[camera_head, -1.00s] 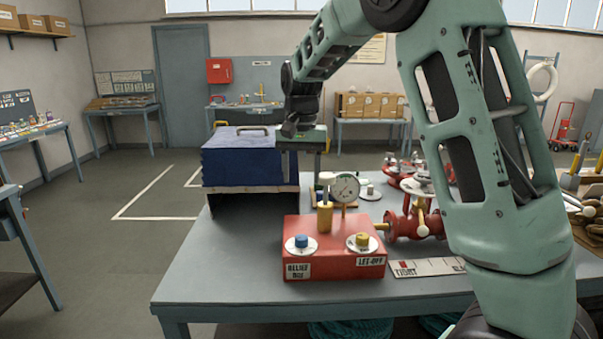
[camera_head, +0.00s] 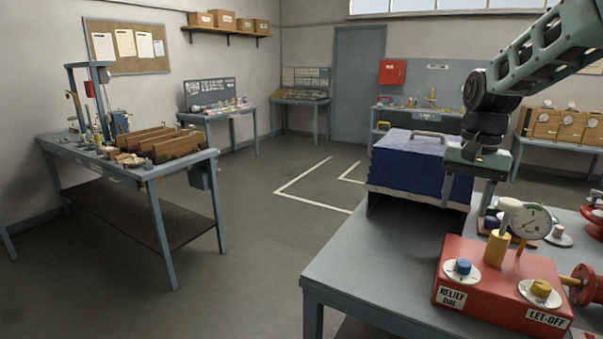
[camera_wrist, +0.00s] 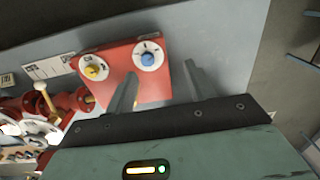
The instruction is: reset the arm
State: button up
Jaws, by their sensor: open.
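My gripper (camera_head: 464,190) hangs from my green arm over the table at the right of the head view. It is open, with nothing between its fingers. In the wrist view its two fingers (camera_wrist: 157,88) stand apart above the red box (camera_wrist: 151,88). The red box (camera_head: 480,281) sits on the table, with a blue knob, a yellow knob, a gauge (camera_head: 530,221) and labels reading "RELIEF" and "LET-OFF". In the head view the gripper is behind the box and beside a blue case (camera_head: 408,165).
The grey table (camera_head: 345,262) has bare room left of the red box. Red valve fittings (camera_wrist: 68,103) stand beside the box. A workbench (camera_head: 135,168) with wooden blocks is at left. Open floor (camera_head: 255,230) lies between, with white lines.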

jog(key=s+a+f+n, duration=0.35)
jog(key=s+a, duration=0.35)
jog(key=a, duration=0.4)
jog(key=s+a+f+n, duration=0.2)
jog(key=s+a+n, duration=0.1)
jog(key=s, duration=0.4)
jog(key=s+a+f+n+b, duration=0.1)
jog(key=s+a+f+n, duration=0.1)
jog(key=s+a+n, duration=0.2)
jog(key=s+a+f+n, duration=0.2)
jog(key=s+a+n, duration=0.1)
jog(key=s, duration=0.8)
jog(key=shift+a+f+n+b, duration=0.2)
jog(key=shift+n+b, duration=0.1)
jog(key=shift+n, duration=0.05)
jog(key=shift+d, duration=0.1)
